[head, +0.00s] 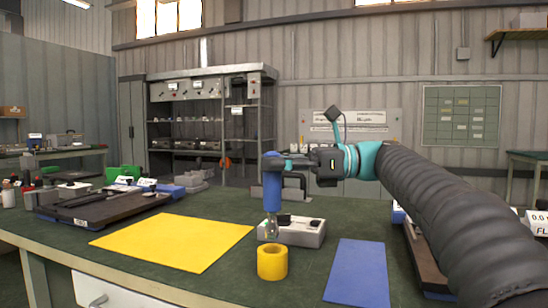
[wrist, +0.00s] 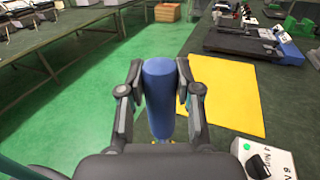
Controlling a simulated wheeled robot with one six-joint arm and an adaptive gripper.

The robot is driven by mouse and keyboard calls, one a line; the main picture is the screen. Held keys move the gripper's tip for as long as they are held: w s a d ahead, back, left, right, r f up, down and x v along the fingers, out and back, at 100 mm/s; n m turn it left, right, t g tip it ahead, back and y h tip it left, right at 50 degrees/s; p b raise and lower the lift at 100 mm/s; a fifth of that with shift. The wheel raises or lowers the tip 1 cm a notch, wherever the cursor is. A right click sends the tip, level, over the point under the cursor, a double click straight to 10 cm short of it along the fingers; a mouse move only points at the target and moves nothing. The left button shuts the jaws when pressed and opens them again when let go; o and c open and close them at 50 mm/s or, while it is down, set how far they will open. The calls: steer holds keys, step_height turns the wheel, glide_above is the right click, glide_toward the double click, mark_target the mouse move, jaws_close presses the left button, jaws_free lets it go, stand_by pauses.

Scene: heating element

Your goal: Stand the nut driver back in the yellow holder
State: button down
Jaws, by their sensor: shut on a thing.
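The nut driver (head: 272,190) has a blue handle and a metal shaft. It is upright in the head view, with its shaft tip just above or at the opening of the yellow holder (head: 272,264); I cannot tell whether the tip is inside. The holder is a short yellow cylinder standing on the green bench. My gripper (head: 274,163) is shut around the upper part of the blue handle. In the wrist view, the handle (wrist: 160,90) sits between the two fingers of my gripper (wrist: 160,82); the holder is almost wholly hidden there behind the handle and gripper.
A grey box with dark knobs (head: 298,232) stands right behind the holder. A yellow mat (head: 172,241) lies to the left and a blue mat (head: 359,272) to the right. A dark tray (head: 100,205) with parts is at the far left of the bench.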

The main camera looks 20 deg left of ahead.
mark_target(276, 202)
steer(key=shift+f, duration=0.65)
steer(key=shift+p, duration=1.3)
stand_by(1.5)
steer(key=shift+f+b, duration=1)
steer(key=shift+f, duration=2.1)
steer(key=c, duration=0.7)
jaws_free()
steer(key=v, duration=1.2)
steer(key=shift+r, duration=0.1)
